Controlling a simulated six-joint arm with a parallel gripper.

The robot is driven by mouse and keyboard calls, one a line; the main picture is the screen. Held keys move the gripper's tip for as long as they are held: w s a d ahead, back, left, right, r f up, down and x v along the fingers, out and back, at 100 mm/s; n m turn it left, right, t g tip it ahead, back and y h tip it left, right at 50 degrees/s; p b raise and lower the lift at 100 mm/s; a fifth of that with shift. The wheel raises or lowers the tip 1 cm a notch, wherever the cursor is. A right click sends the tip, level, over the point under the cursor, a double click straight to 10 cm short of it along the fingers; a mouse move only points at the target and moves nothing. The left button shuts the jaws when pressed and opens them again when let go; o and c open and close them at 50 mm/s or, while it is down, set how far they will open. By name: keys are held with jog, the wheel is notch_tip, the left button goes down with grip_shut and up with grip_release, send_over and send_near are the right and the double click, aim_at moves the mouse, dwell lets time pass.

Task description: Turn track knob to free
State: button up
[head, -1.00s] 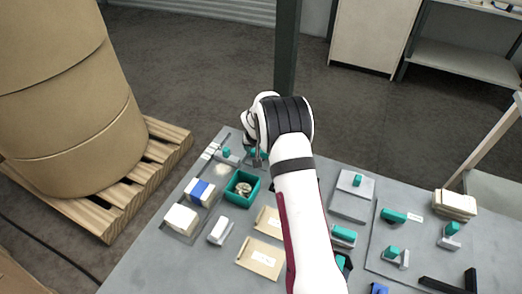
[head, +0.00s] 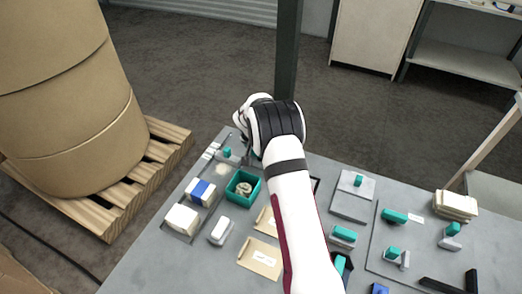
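A small teal knob (head: 227,152) stands on a grey base at the far left corner of the bench, beside a narrow slotted strip (head: 211,150). It may be the track knob, but I cannot read a label, and its setting is too small to tell. My gripper (head: 247,153) points down at the far edge of the bench, just right of this knob and apart from it in the picture. My white wrist and arm hide most of the fingers, so their opening does not show. Whatever lies directly behind my wrist is hidden.
A teal bin (head: 242,188) with metal parts stands just in front of my gripper. A blue-and-white block (head: 201,191) and cream block (head: 181,219) lie left of it. Several teal-handled fixtures stand right of my arm, including one on a grey plate (head: 353,198). Large paper rolls (head: 75,130) stand left.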

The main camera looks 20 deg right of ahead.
jog(key=o, duration=1.1)
jog(key=shift+o, duration=0.2)
jog(key=v, duration=1.5)
jog(key=shift+r, duration=0.35)
jog(key=shift+s+a, duration=0.1)
jog(key=shift+a, duration=0.05)
jog(key=s+a+r+n+g+y, duration=0.1)
jog(key=s+a+r, duration=0.15)
jog(key=s, duration=0.65)
jog(key=s+a+r+g+y, duration=0.15)
jog(key=s+r, duration=0.25)
jog(key=s, duration=0.5)
jog(key=s+a+n+y, duration=0.1)
jog(key=s+a, duration=0.2)
jog(key=s, duration=0.6)
jog(key=s+a+f+g+y, duration=0.1)
jog(key=s+a, duration=0.3)
jog(key=s, duration=0.6)
jog(key=shift+s+a+f+n, duration=0.2)
jog(key=shift+s+a+n, duration=0.1)
jog(key=shift+n, duration=0.1)
